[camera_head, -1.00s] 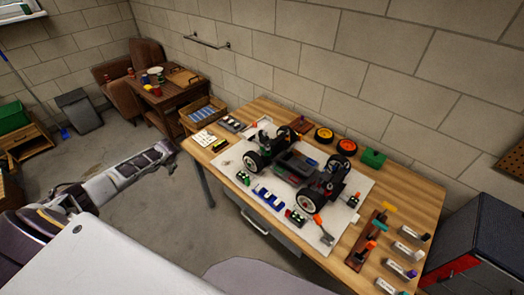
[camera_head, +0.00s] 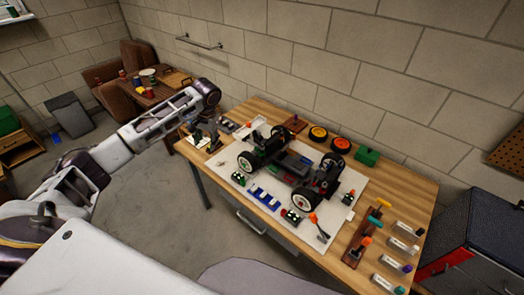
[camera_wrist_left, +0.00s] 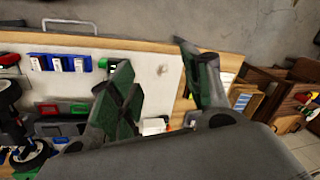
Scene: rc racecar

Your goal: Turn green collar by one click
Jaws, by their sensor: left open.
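The RC car (camera_head: 290,170) sits on a white mat (camera_head: 262,219) on the wooden table. I cannot make out a green collar for certain; small green parts (camera_head: 239,179) lie at the mat's left edge, too small to tell apart. My left gripper (camera_head: 205,140) hangs over the table's far left corner, left of the car. In the left wrist view its two green-padded fingers (camera_wrist_left: 155,60) are apart with nothing between them. One of the car's black wheels (camera_wrist_left: 10,115) shows at that view's left edge. My right gripper is in neither view.
Blue parts (camera_head: 266,197) lie in front of the car. A red-and-black cabinet (camera_head: 470,255) stands beside the table.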

